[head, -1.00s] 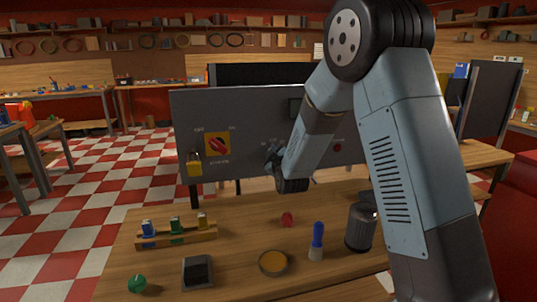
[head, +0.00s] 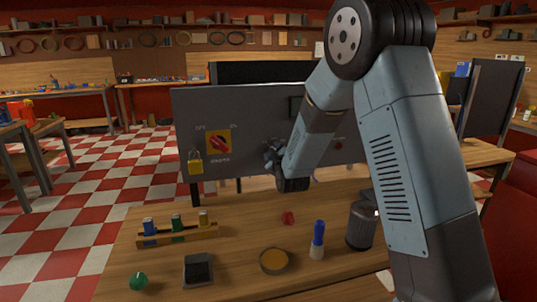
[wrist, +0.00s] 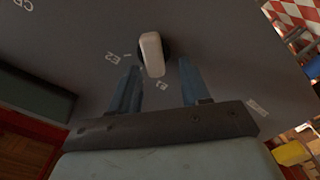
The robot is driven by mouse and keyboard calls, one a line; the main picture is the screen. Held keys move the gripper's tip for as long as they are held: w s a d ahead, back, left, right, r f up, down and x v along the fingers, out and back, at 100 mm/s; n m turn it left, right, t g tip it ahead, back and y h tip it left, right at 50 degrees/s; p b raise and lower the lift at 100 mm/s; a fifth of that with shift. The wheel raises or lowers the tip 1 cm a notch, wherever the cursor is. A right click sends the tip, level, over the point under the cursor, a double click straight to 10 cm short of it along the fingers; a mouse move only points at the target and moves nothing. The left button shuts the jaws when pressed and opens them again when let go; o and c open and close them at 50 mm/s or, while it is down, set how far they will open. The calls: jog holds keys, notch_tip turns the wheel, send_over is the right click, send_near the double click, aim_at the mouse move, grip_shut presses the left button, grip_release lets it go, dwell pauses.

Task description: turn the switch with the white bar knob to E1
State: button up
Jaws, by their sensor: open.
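The white bar knob (wrist: 152,54) sits on a dark round base on the grey panel in the wrist view. Its lower end lies close to the E1 label (wrist: 160,86); the E2 label (wrist: 112,58) is to its left. My gripper (wrist: 158,66) is open, with one blue-grey finger on each side of the knob's lower end in the picture. Gaps show on both sides, and I see no contact. In the head view my gripper (head: 272,157) is at the front of the grey panel (head: 262,115), and my arm and gripper hide the knob there.
A red rotary switch (head: 219,144) on a yellow plate and a yellow padlock (head: 195,163) are left on the panel. A red button (head: 338,146) is to the right. The wooden table (head: 230,240) in front holds a small rack, a blue-capped bottle (head: 318,238) and a grey canister (head: 361,226).

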jog(key=v, duration=1.3)
jog(key=shift+s, duration=0.35)
jog(key=shift+d, duration=0.1)
jog(key=s+d+r+m+g+h, duration=0.1)
jog(key=s+d+r+m+g, duration=0.25)
jog(key=s+d, duration=0.2)
jog(key=s+d+r+m+g+h, duration=0.2)
jog(key=s+d+r+m, duration=0.15)
jog(key=d, duration=0.25)
jog(key=s+d+r+m+g, duration=0.1)
jog(key=s+d+g, duration=0.1)
jog(key=s, duration=0.5)
jog(key=s+d+r+m+g+h, duration=0.1)
jog(key=s+d, duration=0.3)
jog(key=s, duration=0.4)
jog(key=s+d+r+m+g+h, duration=0.1)
jog(key=s+d+m+g, duration=0.2)
jog(key=s, duration=0.4)
jog(key=shift+s+r, duration=0.25)
jog(key=shift+s, duration=0.15)
jog(key=shift+c, duration=0.5)
